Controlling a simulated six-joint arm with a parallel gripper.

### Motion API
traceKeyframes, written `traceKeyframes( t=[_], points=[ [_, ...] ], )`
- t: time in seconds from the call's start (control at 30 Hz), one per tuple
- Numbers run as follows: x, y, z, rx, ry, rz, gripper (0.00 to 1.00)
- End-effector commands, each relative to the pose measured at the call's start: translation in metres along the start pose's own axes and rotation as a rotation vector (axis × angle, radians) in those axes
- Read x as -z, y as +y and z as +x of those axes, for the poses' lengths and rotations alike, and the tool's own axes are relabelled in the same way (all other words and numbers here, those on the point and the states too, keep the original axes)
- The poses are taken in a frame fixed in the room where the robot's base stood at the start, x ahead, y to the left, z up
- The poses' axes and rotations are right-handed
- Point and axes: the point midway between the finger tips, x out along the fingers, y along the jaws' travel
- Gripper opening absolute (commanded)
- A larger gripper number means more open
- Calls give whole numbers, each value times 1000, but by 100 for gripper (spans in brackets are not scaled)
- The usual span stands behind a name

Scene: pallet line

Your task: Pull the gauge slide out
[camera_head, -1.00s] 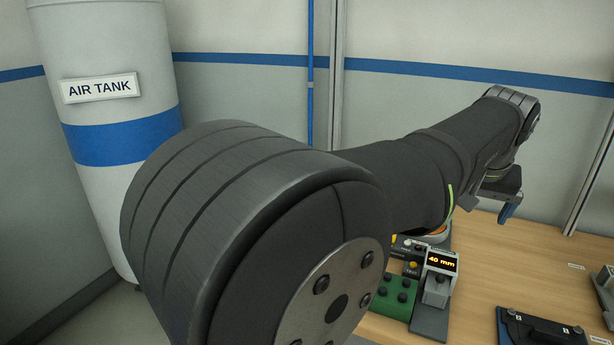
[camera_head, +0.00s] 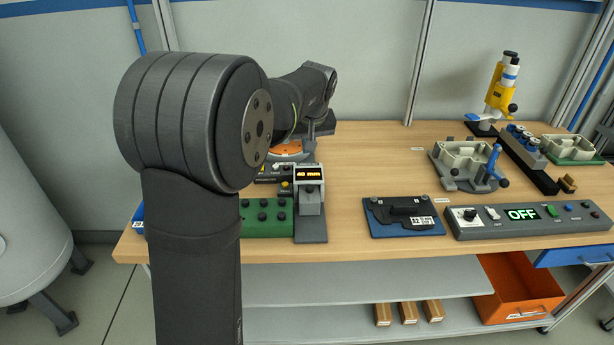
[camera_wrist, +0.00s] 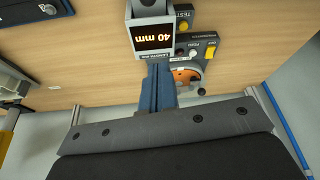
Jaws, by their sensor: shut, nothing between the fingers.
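The length gauge (camera_head: 308,174) stands at the left part of the bench, its display lit orange with "40 mm". A grey block with a dark rounded top (camera_head: 310,200), which looks like its slide, sits on the dark base in front of the display. In the wrist view the gauge display (camera_wrist: 153,38) appears upside down at the top, with part of the grey block (camera_wrist: 149,8) cut by the frame edge. My gripper (camera_wrist: 159,72) has its blue fingers shut and empty, their tips by the display's label edge in the picture. I cannot tell whether they touch.
A green block with dark knobs (camera_head: 266,217) stands close left of the gauge. An orange dial (camera_wrist: 186,75) and a button panel (camera_wrist: 193,49) lie beside it.

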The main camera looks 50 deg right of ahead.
Motion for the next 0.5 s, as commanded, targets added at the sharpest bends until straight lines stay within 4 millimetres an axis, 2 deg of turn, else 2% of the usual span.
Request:
traceKeyframes(
  t=[0.33, 0.5],
  points=[
    [0, 0, 2, 0, 0, 1, 0],
    [-1, 0, 22, 2, -3, 1, 0]
  ],
)
